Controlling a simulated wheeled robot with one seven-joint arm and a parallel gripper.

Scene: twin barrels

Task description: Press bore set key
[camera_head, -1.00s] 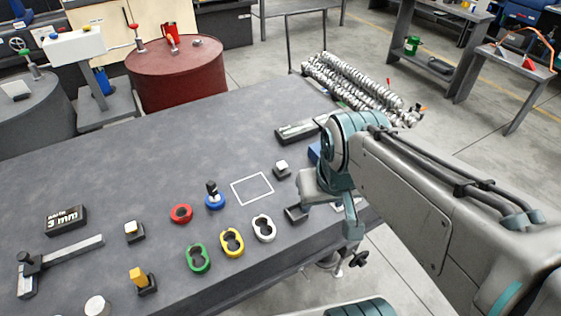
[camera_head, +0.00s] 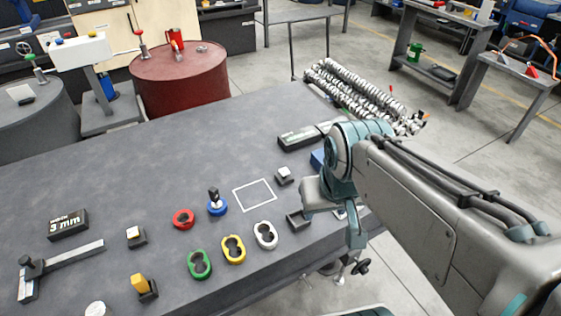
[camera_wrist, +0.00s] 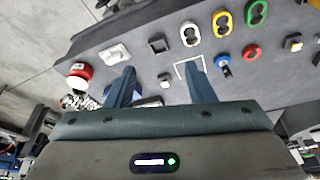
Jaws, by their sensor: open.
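No readable label shows which key is the bore set key. A small block with a pale yellow-white cap (camera_head: 134,233) stands on the grey bench near the black "3 mm" display (camera_head: 67,223); it also shows in the wrist view (camera_wrist: 293,43). Another block with a white cap (camera_head: 283,173) stands near the bench's right side and between my fingers in the wrist view (camera_wrist: 165,80). An orange-yellow upright piece on a black base (camera_head: 141,285) is at the front.
Red (camera_head: 184,218), blue (camera_head: 217,206), white (camera_head: 265,235), yellow (camera_head: 233,249) and green (camera_head: 200,264) rings lie mid-bench beside a white square outline (camera_head: 255,181). A caliper-like tool (camera_head: 70,258) lies left. A red barrel (camera_head: 181,85) stands behind. The bench's back half is clear.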

